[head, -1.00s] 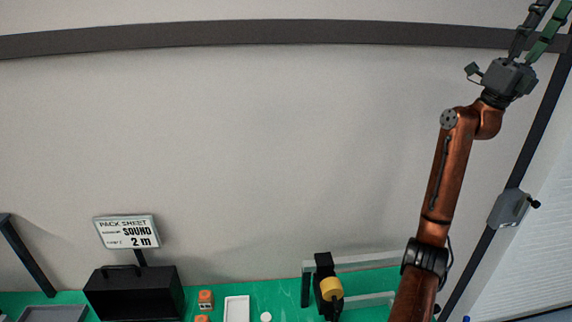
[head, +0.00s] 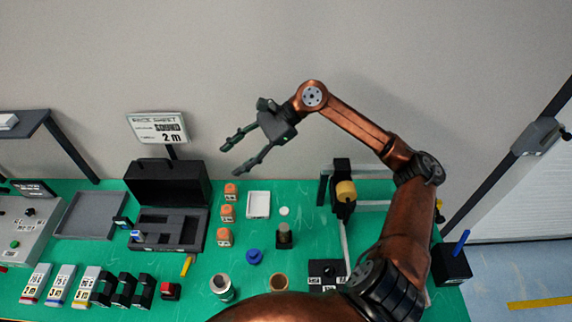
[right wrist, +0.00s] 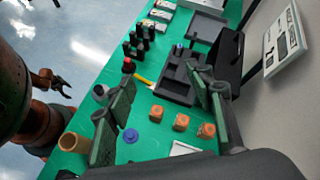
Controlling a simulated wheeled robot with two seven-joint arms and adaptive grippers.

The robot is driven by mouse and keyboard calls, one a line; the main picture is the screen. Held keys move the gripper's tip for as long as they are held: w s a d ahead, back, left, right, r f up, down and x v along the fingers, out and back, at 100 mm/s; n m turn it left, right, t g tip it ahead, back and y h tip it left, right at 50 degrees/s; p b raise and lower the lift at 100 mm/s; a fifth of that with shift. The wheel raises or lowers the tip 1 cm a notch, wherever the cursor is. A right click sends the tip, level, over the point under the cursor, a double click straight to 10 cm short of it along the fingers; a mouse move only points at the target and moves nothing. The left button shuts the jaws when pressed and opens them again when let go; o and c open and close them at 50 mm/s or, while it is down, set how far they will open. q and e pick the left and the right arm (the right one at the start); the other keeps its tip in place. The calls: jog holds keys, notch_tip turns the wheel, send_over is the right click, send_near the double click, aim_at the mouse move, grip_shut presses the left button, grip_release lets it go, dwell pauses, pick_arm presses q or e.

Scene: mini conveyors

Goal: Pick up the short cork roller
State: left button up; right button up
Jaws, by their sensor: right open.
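My right gripper (head: 232,158) is open and empty, high above the back of the table and well away from the cylinder. In the right wrist view its two fingers are spread apart. A small dark gripper (right wrist: 57,84), likely my left one, shows at the far left there; its jaws are too small to judge.
A metal cup (head: 221,286), a blue knob-like part (head: 254,257) and a dark cylinder (head: 284,237) stand near the roller. Orange blocks (head: 227,213), a white tray (head: 258,204) and a black case (head: 167,185) lie behind. A stand with a yellow roller (head: 345,190) is right.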

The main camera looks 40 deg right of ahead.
jog(key=s+d+f+n+g+h, duration=0.1)
jog(key=s+f+n+h, duration=0.15)
jog(key=f, duration=0.65)
jog(key=s+d+f+n+g+h, duration=0.1)
jog(key=s+f+n+g+h, duration=0.15)
jog(key=f, duration=0.65)
jog(key=n+h+p, duration=0.1)
jog(key=n+h, duration=0.2)
jog(key=h, duration=0.2)
send_over(284, 227)
jog(key=shift+g, duration=0.35)
notch_tip(284, 227, down, 11)
jog(key=shift+w+a+f, duration=0.1)
jog(key=shift+w+f, duration=0.05)
notch_tip(284, 227, down, 3)
jog(key=shift+r, duration=0.15)
notch_tip(284, 227, down, 4)
jog(key=shift+f+p, duration=0.15)
jog(key=shift+p, duration=0.7)
jog(key=shift+f, duration=0.45)
grip_shut()
